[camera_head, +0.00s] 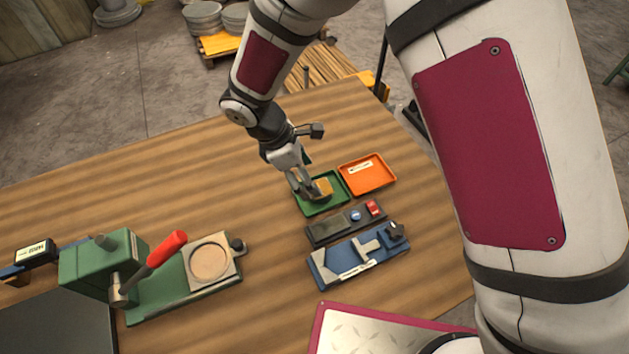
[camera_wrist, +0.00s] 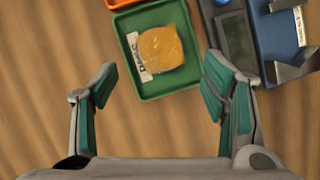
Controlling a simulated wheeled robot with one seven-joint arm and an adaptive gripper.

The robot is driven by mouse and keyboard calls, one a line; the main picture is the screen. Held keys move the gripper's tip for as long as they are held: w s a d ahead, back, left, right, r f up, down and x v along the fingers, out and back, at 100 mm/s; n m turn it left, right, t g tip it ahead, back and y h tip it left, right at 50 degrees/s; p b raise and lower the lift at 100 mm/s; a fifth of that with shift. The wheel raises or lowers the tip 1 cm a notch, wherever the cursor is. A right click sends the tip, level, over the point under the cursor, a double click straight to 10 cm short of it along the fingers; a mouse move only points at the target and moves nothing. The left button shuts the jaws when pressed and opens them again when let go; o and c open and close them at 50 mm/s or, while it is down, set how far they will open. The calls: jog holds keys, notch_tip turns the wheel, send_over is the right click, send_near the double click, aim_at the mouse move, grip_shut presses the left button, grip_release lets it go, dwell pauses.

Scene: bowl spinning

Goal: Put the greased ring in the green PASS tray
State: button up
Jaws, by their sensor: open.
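The green tray (camera_head: 318,209) lies on the table near its far edge; it also shows at the top of the wrist view (camera_wrist: 152,90). An amber, rounded, glossy piece, likely the greased ring (camera_wrist: 162,48), lies in it, partly over a white label with dark print. In the head view the piece (camera_head: 323,187) is in the tray beside my gripper (camera_head: 306,193). No hole in the piece can be made out. My gripper (camera_wrist: 158,76) is open and empty, its two fingers wide apart. In the wrist view the piece lies ahead of the fingertips, not gripped.
An orange tray (camera_head: 366,180) with a white label adjoins the green tray. A dark device (camera_head: 330,231) with a red switch and a blue fixture (camera_head: 360,258) stand nearer. A green press (camera_head: 105,265) with a red handle is at left. The table between is clear.

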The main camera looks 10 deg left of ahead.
jog(key=v, duration=0.6)
jog(key=shift+r+b, duration=0.35)
jog(key=shift+b, duration=0.05)
jog(key=shift+a, duration=0.1)
jog(key=w+d+r+m+y, duration=0.1)
jog(key=d+r+m+y, duration=0.1)
jog(key=d+r+m, duration=1.1)
jog(key=s+d+r+m+t, duration=0.1)
jog(key=s+d+r+m, duration=0.2)
jog(key=d, duration=0.3)
jog(key=s+d+r+m+t+y, duration=0.1)
jog(key=s+d+r+m, duration=0.2)
jog(key=d, duration=0.4)
jog(key=s+d+r+m+t+y, duration=0.1)
jog(key=s+d+r+m+t, duration=0.1)
jog(key=s+d+r, duration=0.3)
jog(key=shift+s+d+r+m, duration=0.2)
jog(key=shift+s+d+m, duration=0.2)
jog(key=shift+s+d, duration=0.4)
jog(key=shift+s+a, duration=0.1)
jog(key=shift+a, duration=0.05)
jog(key=shift+c, duration=0.4)
